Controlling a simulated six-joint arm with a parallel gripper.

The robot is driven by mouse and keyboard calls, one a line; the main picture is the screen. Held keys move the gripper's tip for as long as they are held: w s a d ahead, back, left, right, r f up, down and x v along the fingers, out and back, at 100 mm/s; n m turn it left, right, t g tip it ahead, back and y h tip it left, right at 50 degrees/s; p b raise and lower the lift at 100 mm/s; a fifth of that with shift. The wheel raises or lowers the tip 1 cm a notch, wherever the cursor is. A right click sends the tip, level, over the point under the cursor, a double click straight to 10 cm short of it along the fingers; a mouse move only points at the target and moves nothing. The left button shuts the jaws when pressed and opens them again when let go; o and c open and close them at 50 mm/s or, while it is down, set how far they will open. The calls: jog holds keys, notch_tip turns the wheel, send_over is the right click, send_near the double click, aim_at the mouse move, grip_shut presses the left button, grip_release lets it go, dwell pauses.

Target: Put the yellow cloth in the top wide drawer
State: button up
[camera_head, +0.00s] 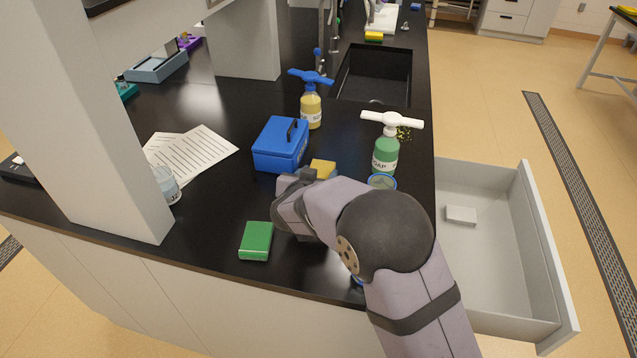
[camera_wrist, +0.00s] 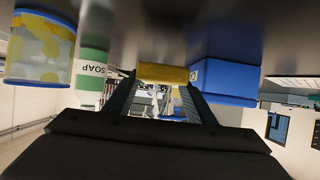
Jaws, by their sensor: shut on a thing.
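The yellow cloth (camera_head: 322,168) is a small folded block on the black counter, just right of the blue box. In the wrist view the cloth (camera_wrist: 162,74) lies between my fingertips. My gripper (camera_wrist: 160,84) is shut on it; in the head view my gripper (camera_head: 308,174) is mostly hidden behind my arm. I cannot tell whether the cloth is clear of the counter. The wide drawer (camera_head: 547,240) stands pulled out at the right, below the counter edge. A small white block (camera_head: 461,215) lies in it. My arm covers the drawer's near left part.
A blue box (camera_head: 281,146) stands close beside the cloth. A yellow soap bottle (camera_head: 311,109), a green soap bottle (camera_head: 386,152) and a blue-rimmed jar (camera_head: 381,182) stand nearby. A green block (camera_head: 256,240) lies at the front. A sink (camera_head: 374,76) is behind.

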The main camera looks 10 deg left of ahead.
notch_tip(320, 180, up, 6)
jog(key=shift+r+p, duration=0.1)
jog(key=shift+p, duration=0.2)
jog(key=shift+r+p, duration=0.9)
jog(key=shift+f, duration=0.1)
jog(key=shift+f, duration=0.1)
jog(key=shift+f+b, duration=0.7)
jog(key=shift+b, duration=0.3)
jog(key=shift+f, duration=4.9)
jog(key=shift+f+b, duration=0.1)
jog(key=shift+b, duration=0.2)
jog(key=o, duration=1)
